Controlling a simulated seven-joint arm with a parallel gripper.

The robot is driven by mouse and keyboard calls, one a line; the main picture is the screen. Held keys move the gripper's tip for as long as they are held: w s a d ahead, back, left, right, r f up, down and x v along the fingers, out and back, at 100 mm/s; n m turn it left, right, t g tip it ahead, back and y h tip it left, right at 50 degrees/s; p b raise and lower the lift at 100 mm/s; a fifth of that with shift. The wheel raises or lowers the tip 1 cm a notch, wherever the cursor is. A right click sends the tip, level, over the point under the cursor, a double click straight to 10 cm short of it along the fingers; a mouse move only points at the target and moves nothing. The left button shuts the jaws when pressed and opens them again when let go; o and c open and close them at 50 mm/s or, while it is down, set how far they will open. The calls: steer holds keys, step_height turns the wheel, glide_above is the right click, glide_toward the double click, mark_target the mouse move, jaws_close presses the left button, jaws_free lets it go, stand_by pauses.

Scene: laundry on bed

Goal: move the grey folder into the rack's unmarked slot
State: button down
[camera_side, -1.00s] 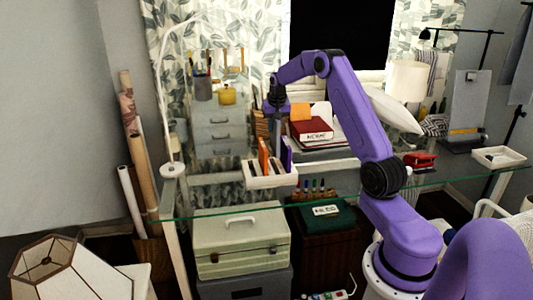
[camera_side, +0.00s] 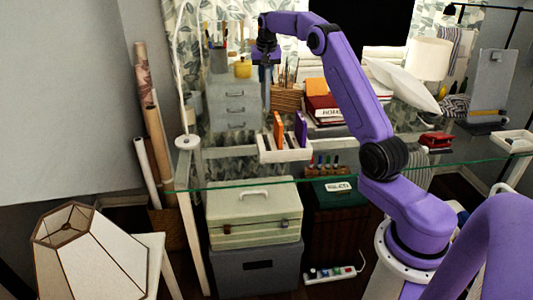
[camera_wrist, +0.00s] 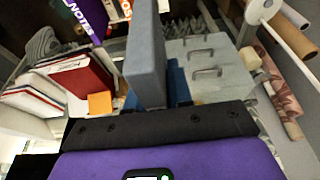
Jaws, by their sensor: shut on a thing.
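The grey folder (camera_side: 266,88) hangs upright and edge-on below my gripper (camera_side: 266,62), which is shut on its top. In the wrist view the folder (camera_wrist: 146,50) stands out from the jaws as a blue-grey slab. The white rack (camera_side: 285,156) stands on the glass desk, below and slightly right of the folder, apart from it. An orange folder (camera_side: 278,128) and a purple folder (camera_side: 301,128) stand in the rack. In the wrist view the purple folder (camera_wrist: 88,18) reads NOTES. The slot markings are too small to read.
Grey drawers (camera_side: 236,105) stand behind and left of the held folder. A dark red book or binder (camera_side: 325,105) lies in a stack to the right. A white lamp base (camera_side: 187,142) is at the desk's left end.

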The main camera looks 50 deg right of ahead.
step_height(320, 180, down, 21)
steer(key=shift+d, duration=0.15)
stand_by(0.6)
steer(key=shift+s, duration=0.15)
steer(key=c, duration=1)
jaws_free()
steer(key=shift+r, duration=0.1)
